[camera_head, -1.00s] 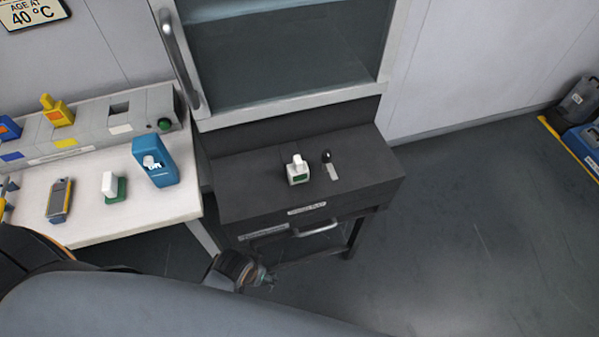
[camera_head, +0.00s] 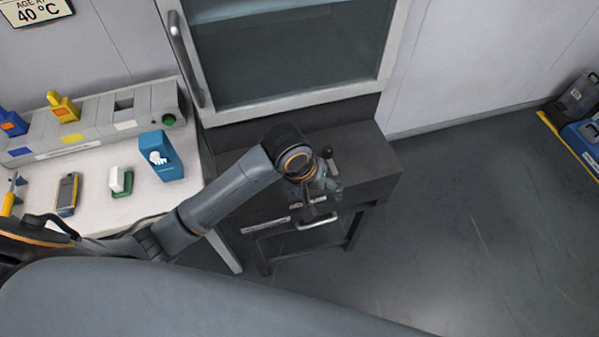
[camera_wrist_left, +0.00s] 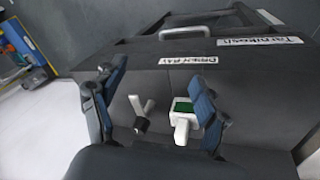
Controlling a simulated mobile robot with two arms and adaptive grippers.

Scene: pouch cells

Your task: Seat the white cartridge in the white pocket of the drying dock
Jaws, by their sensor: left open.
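The white cartridge (camera_wrist_left: 182,122), a white block with a green face, stands on the dark bench top (camera_wrist_left: 110,140) in the left wrist view. My left gripper (camera_wrist_left: 154,92) is open above the bench, its fingers apart. The cartridge lies between them in that picture, close beside the right-hand finger; contact cannot be told. In the head view my left gripper (camera_head: 318,190) hides the cartridge. The grey drying dock (camera_head: 97,128) stands on the white table at left. Its white pocket (camera_head: 124,104) is a dark, empty opening above a white label. My right gripper is not in view.
A black-knobbed lever (camera_head: 328,154) stands next to the cartridge. Yellow (camera_head: 64,107) and blue (camera_head: 12,123) cartridges sit in the dock. A blue holder (camera_head: 161,157), a white-and-green block (camera_head: 120,180) and a handheld meter (camera_head: 67,194) occupy the white table. A glass-fronted cabinet rises behind the bench.

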